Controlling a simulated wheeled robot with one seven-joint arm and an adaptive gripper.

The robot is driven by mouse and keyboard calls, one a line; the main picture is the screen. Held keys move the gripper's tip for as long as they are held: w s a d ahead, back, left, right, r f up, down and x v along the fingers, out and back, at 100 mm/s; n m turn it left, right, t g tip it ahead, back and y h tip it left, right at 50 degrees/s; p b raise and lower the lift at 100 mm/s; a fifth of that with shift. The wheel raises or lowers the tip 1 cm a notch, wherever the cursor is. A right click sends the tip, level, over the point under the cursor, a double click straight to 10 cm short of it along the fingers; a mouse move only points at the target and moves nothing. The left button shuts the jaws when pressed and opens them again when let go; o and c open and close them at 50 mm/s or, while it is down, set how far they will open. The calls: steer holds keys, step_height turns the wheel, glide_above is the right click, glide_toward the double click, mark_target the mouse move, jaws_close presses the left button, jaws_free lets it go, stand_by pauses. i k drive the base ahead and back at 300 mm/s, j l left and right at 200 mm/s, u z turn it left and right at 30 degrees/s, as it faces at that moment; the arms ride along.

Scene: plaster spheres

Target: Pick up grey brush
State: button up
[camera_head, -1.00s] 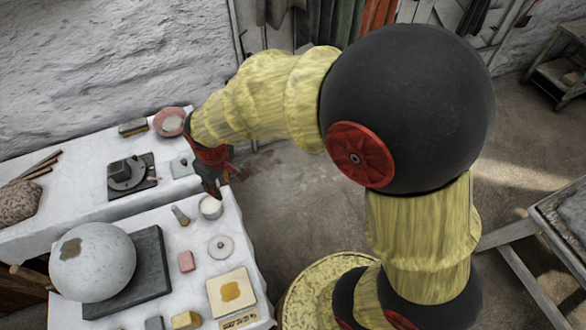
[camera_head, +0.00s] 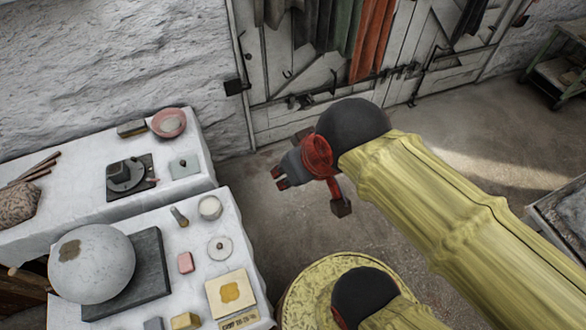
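A small brush-like tool (camera_head: 179,217) with a grey end and a tan end lies on the front white-covered table, left of a small white pot (camera_head: 210,208). It looks like the grey brush, though it is too small to be sure. A dark block-shaped piece (camera_head: 132,128), possibly another brush, lies on the back table. My gripper (camera_head: 277,178) is right of both tables, with the floor behind it in the picture. Its red-tipped fingers point left and are apart, with nothing between them. It is clear of the brush-like tool.
A large plaster sphere (camera_head: 92,263) rests by a dark slab (camera_head: 152,268) on the front table (camera_head: 205,245). A pink block (camera_head: 185,262), a round white lid (camera_head: 220,249) and a cream square (camera_head: 231,293) lie nearby. A pink bowl (camera_head: 169,122) stands on the back table.

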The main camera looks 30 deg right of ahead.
mark_target(182, 221)
steer(key=k+u, duration=0.15)
steer(key=u, duration=0.25)
steer(key=k+l+u, duration=0.1)
steer(key=u, duration=0.35)
steer(key=k+u, duration=0.15)
steer(key=u, duration=0.25)
